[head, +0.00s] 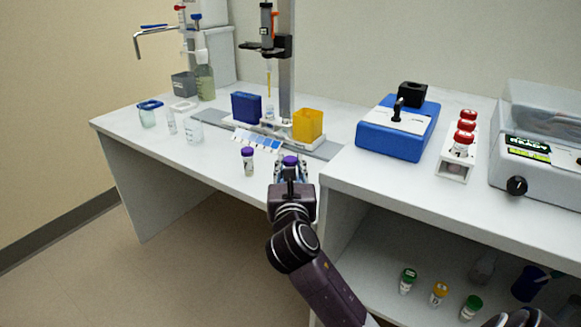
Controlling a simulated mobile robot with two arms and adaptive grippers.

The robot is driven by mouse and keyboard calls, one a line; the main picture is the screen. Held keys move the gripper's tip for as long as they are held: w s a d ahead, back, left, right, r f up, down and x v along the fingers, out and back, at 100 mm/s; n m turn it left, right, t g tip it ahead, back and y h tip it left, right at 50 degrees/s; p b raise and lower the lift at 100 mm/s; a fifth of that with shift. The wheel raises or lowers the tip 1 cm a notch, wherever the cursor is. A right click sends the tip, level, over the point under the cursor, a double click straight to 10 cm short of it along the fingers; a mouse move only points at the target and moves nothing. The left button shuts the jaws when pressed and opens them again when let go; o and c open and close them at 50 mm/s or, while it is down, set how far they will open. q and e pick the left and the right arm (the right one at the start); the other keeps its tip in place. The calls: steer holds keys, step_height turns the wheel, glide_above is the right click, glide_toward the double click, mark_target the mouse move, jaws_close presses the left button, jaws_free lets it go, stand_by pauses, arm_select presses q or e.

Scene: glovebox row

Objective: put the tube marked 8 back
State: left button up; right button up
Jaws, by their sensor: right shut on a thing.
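My right gripper (290,172) is over the front part of the white bench and shut on a purple-capped tube (290,160). Only the cap and upper part of this tube show above my fingers, and no number can be read on it. A second purple-capped tube (248,161) stands upright on the bench just left of the gripper, apart from it. Its label is too small to read. My left gripper is not in view.
A stand with a pipette, a blue box (246,107) and a yellow box (307,124) is behind. A blue device (393,130), a white rack with red-capped tubes (455,168) and a grey machine (540,165) are right. Capped tubes (439,292) stand on the lower shelf.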

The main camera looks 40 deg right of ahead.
steer(key=o, duration=1.1)
steer(key=shift+f, duration=0.1)
steer(key=shift+s+a, duration=0.1)
steer(key=v, duration=0.2)
steer(key=shift+s+a+p, duration=0.2)
steer(key=shift+s+p, duration=0.05)
steer(key=shift+p, duration=0.1)
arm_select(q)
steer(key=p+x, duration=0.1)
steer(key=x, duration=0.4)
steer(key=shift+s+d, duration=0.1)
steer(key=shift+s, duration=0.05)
arm_select(e)
steer(key=v, duration=0.9)
